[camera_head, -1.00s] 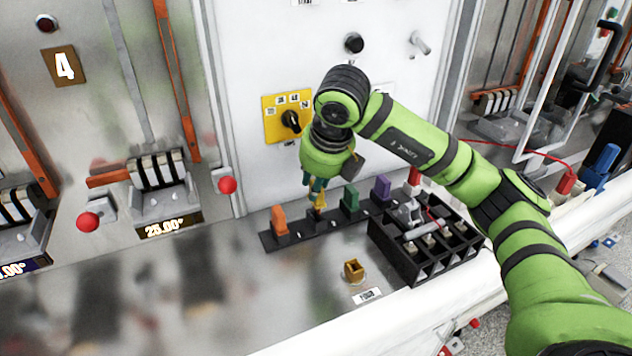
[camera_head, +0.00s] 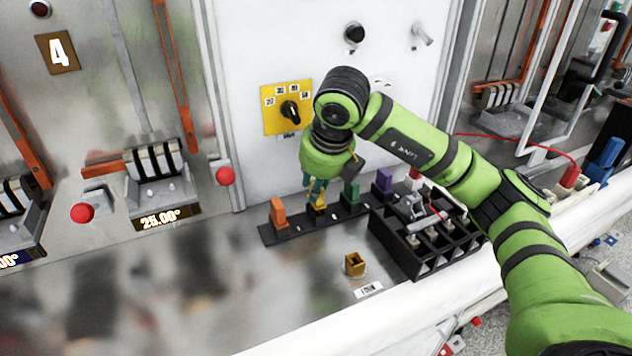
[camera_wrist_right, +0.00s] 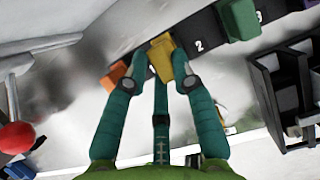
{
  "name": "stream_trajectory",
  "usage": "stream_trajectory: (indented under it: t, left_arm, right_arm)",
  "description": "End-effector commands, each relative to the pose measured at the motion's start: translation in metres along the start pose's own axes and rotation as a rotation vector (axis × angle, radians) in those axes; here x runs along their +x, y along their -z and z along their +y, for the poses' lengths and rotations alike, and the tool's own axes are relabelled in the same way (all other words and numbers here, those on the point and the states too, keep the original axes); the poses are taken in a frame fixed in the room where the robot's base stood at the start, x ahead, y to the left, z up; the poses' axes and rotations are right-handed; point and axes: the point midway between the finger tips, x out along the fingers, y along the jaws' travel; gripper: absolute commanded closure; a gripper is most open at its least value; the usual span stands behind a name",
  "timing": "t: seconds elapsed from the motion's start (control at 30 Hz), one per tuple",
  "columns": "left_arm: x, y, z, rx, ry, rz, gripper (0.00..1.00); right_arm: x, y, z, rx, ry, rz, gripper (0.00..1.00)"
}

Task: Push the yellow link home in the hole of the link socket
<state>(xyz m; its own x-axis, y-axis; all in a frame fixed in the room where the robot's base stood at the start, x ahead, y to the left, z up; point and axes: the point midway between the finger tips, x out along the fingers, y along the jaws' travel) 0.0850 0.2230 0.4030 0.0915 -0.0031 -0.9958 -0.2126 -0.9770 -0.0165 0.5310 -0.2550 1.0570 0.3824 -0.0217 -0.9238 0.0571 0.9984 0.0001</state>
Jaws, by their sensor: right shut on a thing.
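The yellow link (camera_head: 318,203) is at the dark rack (camera_head: 290,232), between the orange link and the green link. My right gripper (camera_head: 316,186) is above it, pointing down, with its fingers shut on the link's upper part. The wrist view shows the yellow link (camera_wrist_right: 161,56) between the fingertips (camera_wrist_right: 160,76). I cannot tell whether its foot is seated in the rack. The link socket (camera_head: 355,263), a small brass-yellow block with a dark hole in its top, stands on the bench in front of the rack. The hole looks empty. My left gripper is out of view.
The orange link (camera_head: 278,213), green link (camera_head: 350,194) and purple link (camera_head: 382,182) stand close by in the rack. A black compartment tray (camera_head: 425,235) is right of the socket. A yellow dial plate (camera_head: 287,107) is on the panel behind. The bench left of the socket is clear.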

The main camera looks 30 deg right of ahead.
Motion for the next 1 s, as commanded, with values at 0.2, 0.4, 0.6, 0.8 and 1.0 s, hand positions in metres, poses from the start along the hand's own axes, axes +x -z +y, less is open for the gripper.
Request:
stream_trajectory:
  t: [0.2,0.4,0.6,0.8,1.0]
  left_arm:
    - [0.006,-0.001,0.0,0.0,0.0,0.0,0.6]
    - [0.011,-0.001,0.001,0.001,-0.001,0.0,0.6]
    - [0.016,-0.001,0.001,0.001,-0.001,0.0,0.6]
    - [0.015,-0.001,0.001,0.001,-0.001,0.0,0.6]
    - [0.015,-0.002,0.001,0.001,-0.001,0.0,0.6]
  right_arm:
    - [0.006,0.003,0.0,0.0,0.0,-0.001,1.0]
    - [0.011,0.004,0.0,0.0,0.0,-0.001,1.0]
    - [0.015,0.006,0.0,0.0,0.0,-0.001,1.0]
    - [0.015,0.006,0.0,0.0,0.0,-0.001,0.46]
    - [0.015,0.006,0.0,0.0,0.0,0.0,0.46]
